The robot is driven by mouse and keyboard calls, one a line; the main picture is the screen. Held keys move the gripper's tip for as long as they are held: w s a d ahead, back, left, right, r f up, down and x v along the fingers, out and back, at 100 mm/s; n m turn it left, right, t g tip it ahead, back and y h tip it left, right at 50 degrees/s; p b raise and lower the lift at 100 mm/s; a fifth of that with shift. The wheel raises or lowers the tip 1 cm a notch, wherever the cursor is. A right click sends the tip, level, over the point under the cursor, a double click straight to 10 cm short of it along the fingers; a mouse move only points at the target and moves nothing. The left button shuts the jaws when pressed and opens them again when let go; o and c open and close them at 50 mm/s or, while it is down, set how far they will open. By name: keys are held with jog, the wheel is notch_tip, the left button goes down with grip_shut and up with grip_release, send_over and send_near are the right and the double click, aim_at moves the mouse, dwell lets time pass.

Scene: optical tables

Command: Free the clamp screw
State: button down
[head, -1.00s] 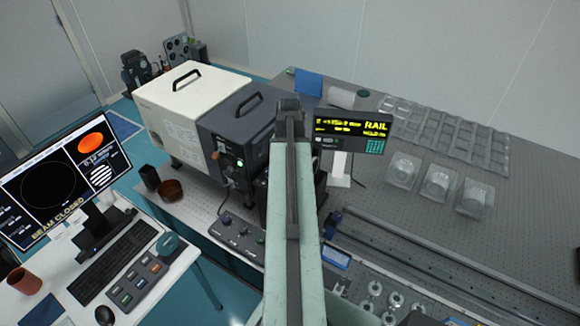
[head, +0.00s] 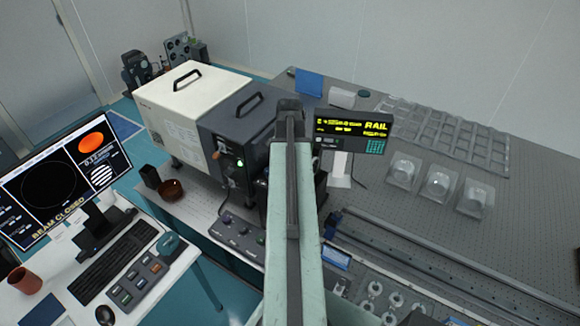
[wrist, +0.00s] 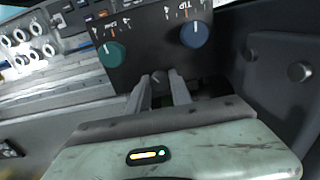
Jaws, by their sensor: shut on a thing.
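In the wrist view, my gripper (wrist: 160,90) reaches up to the lower edge of a dark block (wrist: 145,45). Its two grey fingers are shut on a small dark round screw head (wrist: 158,77), which looks like the clamp screw. Above it on the block's face are a green knob (wrist: 112,54) at the left and a blue knob (wrist: 194,33) at the right, each with a white scale. The screw's shaft is hidden. In the head view my arm hides the gripper and the screw.
A dark panel (wrist: 285,75) with a round knob (wrist: 300,71) stands close at the right in the wrist view. In the head view, a rail (head: 430,262) crosses the optical table (head: 400,215), and a yellow-lettered display (head: 350,130) stands behind it. Clear trays (head: 450,135) lie further back.

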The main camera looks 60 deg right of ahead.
jog(key=c, duration=1.1)
grip_release()
jog(key=shift+c, duration=0.2)
jog(key=shift+r, duration=0.1)
notch_tip(320, 180, up, 8)
jog(key=p, duration=0.8)
jog(key=shift+f, duration=0.25)
